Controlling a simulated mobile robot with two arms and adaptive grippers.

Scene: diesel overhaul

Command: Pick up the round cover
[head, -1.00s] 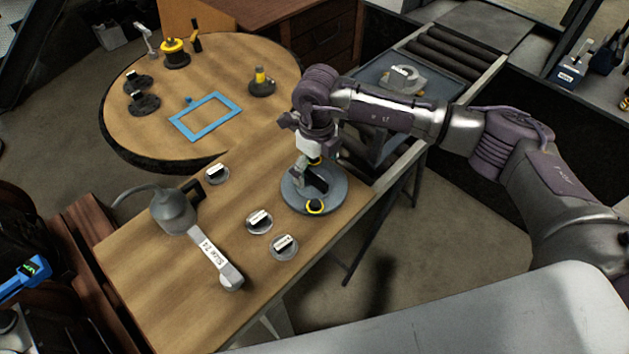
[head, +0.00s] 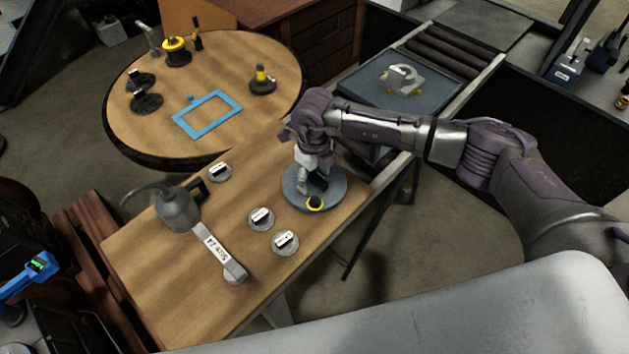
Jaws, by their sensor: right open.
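My right gripper (head: 312,188) points down over the middle of the disc, around or just above the dark handle. Its fingers are open; whether they touch the handle cannot be told, since the gripper hides part of it. My left gripper is out of view.
Several small discs with black-and-white tops, one of them (head: 261,219), lie on the bench left of the cover. An oil can (head: 176,211) and a labelled wrench (head: 222,256) lie further left. A round table (head: 240,60) with a blue frame (head: 207,115) stands behind. A grey tray (head: 440,98) is at back right.

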